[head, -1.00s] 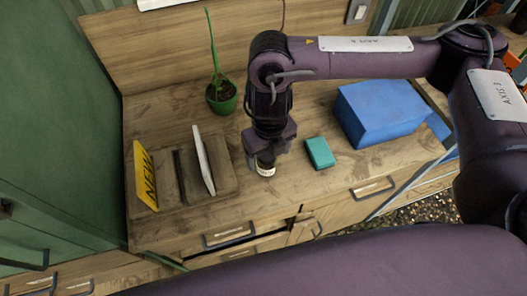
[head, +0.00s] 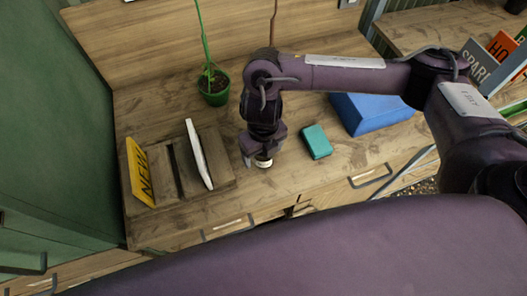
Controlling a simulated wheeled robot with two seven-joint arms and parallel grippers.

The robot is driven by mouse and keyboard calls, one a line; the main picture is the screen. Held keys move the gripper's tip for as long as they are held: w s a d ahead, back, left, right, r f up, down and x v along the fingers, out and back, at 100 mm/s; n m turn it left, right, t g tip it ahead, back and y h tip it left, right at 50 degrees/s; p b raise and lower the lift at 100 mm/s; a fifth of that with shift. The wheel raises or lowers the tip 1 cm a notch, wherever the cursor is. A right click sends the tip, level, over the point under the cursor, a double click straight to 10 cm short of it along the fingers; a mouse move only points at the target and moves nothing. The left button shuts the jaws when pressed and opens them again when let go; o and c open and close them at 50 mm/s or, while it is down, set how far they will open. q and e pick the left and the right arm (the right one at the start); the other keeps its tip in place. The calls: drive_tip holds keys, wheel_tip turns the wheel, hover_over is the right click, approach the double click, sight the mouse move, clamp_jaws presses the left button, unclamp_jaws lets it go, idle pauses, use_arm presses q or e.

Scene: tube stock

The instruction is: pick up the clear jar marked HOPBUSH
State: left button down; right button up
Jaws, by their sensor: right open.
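A small jar (head: 264,163) with a pale label stands on the wooden counter, under my right gripper. Its upper part is hidden by the gripper, and its label is too small to read. My right gripper (head: 262,156) points down over the jar with its fingers apart, one on each side of it. I cannot tell whether the fingers touch the jar. My left gripper is not in view.
The wooden counter (head: 290,180) also holds a teal box (head: 316,141) just right of the jar, a blue box (head: 368,114), a potted plant (head: 215,92), and a wooden holder (head: 215,155) with a yellow NEW card (head: 139,172) and a white panel (head: 198,153). A green cabinet (head: 60,140) stands left.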

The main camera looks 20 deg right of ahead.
drive_tip(key=shift+f, duration=0.15)
drive_tip(key=c, duration=1.1)
drive_tip(key=shift+c, duration=0.7)
